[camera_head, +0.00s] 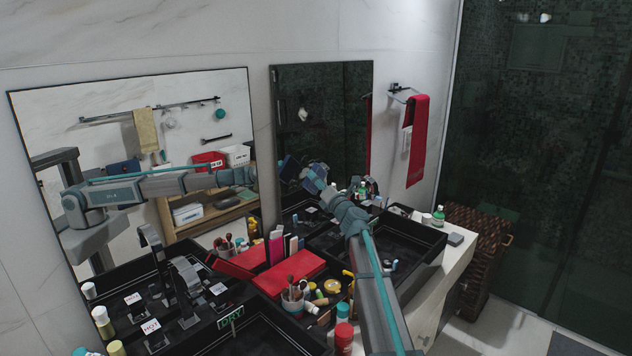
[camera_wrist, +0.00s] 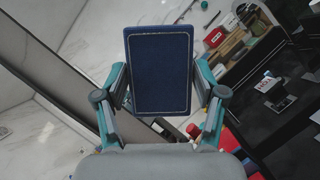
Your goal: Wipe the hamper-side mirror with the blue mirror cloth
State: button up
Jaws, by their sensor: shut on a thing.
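The hamper-side mirror (camera_head: 325,100) is the dark, black-edged right-hand mirror on the wall. My gripper (camera_head: 306,175) is in front of its lower left part. The blue mirror cloth (camera_wrist: 160,72) is a flat dark-blue rectangle with a pale stitched border. It sits between the two fingers of my gripper (camera_wrist: 162,88), which are shut on its sides. In the head view, the cloth (camera_head: 289,168) appears small and dark at the end of my arm. I cannot tell whether it touches the glass.
A larger mirror (camera_head: 130,110) hangs at left, reflecting my arm and a shelf. Below are black sinks (camera_head: 420,240), red boxes (camera_head: 290,275), a brush cup (camera_head: 292,302) and several bottles. A red towel (camera_head: 417,140) hangs right of the mirrors; a brown woven hamper (camera_head: 480,245) stands beyond.

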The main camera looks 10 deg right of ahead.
aim_at(302, 173)
jog(key=shift+s+d+p, duration=0.25)
jog(key=shift+s+d, duration=0.2)
jog(key=shift+s, duration=0.15)
jog(key=shift+s+d+p, duration=0.2)
jog(key=shift+s+d, duration=0.2)
jog(key=shift+s, duration=0.2)
jog(key=shift+w+a, duration=0.1)
jog(key=shift+w, duration=0.1)
jog(key=w+a+b, duration=0.1)
jog(key=w+a, duration=0.3)
jog(key=w, duration=0.1)
dwell(0.4)
jog(key=shift+w+a+f+b, duration=0.15)
jog(key=shift+w+a+b, duration=0.35)
jog(key=shift+w, duration=0.45)
dwell(0.7)
jog(key=shift+w+d+p, duration=0.25)
jog(key=shift+w+d, duration=0.25)
jog(key=shift+d, duration=0.25)
jog(key=shift+w+d+p, duration=0.25)
jog(key=shift+w+d, duration=0.25)
jog(key=shift+d, duration=0.25)
jog(key=shift+w, duration=0.2)
